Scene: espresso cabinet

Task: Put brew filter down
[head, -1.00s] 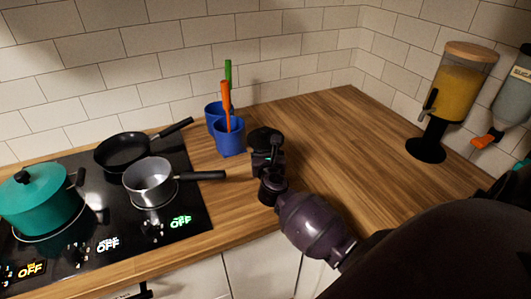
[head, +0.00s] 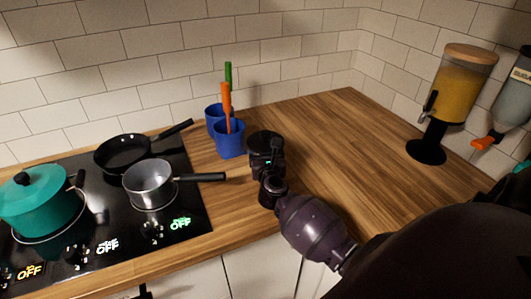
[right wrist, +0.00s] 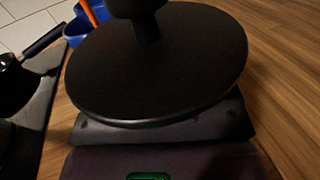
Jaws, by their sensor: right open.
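The brew filter, a dark piece with a round flat top (head: 262,138), is at the wooden counter right of the blue cups. In the right wrist view its wide black disc (right wrist: 160,65) fills the middle, with a short stem and dark knob at the top. My right gripper (head: 270,160) is directly at the filter, on its near side, and is open. Its fingers are hidden behind the disc in the wrist view. Whether the filter touches the counter or the fingers, I cannot tell. My left gripper is not in view.
Blue cups (head: 229,140) with orange and green utensils stand just left of the filter. A saucepan (head: 150,186), a frying pan (head: 124,152) and a teal pot (head: 38,205) are on the black hob. A dispenser (head: 462,85) stands right. The counter between is clear.

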